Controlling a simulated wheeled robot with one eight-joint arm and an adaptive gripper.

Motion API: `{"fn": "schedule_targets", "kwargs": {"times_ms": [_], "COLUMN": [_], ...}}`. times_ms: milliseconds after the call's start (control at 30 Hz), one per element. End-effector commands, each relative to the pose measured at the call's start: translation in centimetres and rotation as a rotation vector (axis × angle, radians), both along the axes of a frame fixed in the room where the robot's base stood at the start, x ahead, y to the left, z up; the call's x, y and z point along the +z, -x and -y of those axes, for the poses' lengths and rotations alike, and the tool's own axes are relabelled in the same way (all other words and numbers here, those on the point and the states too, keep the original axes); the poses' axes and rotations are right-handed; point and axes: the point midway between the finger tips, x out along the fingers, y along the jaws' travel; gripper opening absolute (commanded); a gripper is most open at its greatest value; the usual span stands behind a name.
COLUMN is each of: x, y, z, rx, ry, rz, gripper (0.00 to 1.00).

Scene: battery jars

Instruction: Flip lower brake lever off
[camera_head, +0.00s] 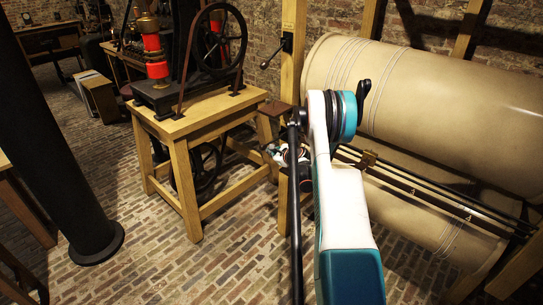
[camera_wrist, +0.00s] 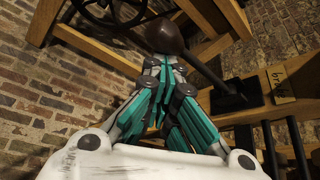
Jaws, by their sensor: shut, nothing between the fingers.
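In the wrist view, a brake lever has a dark round knob (camera_wrist: 166,35) and a dark rod running down right to a black base plate (camera_wrist: 235,96). A wooden label (camera_wrist: 285,82) with partly readable letters sits beside the plate. My gripper (camera_wrist: 163,62) has its teal fingers shut, with the tips right at the knob's near side. Contact cannot be told. In the head view my gripper (camera_head: 276,152) is small and partly hidden by my arm, beside the wooden post. Another lever (camera_head: 285,43) sits higher on that post. The lower lever is not clearly visible there.
A wooden table (camera_head: 190,122) with a black flywheel machine (camera_head: 215,42) stands left of my gripper. Large tan cylinders (camera_head: 430,95) and dark rails (camera_head: 430,188) lie to the right. A black column (camera_head: 65,150) stands at left. Brick floor (camera_head: 150,265) is open in front.

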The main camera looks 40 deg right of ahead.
Motion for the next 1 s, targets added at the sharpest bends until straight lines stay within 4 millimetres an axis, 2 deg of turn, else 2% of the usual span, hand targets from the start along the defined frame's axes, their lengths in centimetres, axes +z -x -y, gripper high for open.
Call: {"fn": "schedule_targets", "kwargs": {"times_ms": [33, 200, 500, 1000], "x": [0.9, 2.6, 4.7, 5.6], "y": [-0.1, -0.1, -0.1, -0.1], "z": [0.0, -0.1, 0.2, 0.5], "rx": [0.001, 0.001, 0.002, 0.000], "ry": [-0.047, -0.193, -0.382, -0.474], "rz": [-0.003, -0.015, -0.028, -0.036], "gripper": [0.00, 0.00, 0.00, 0.00]}}
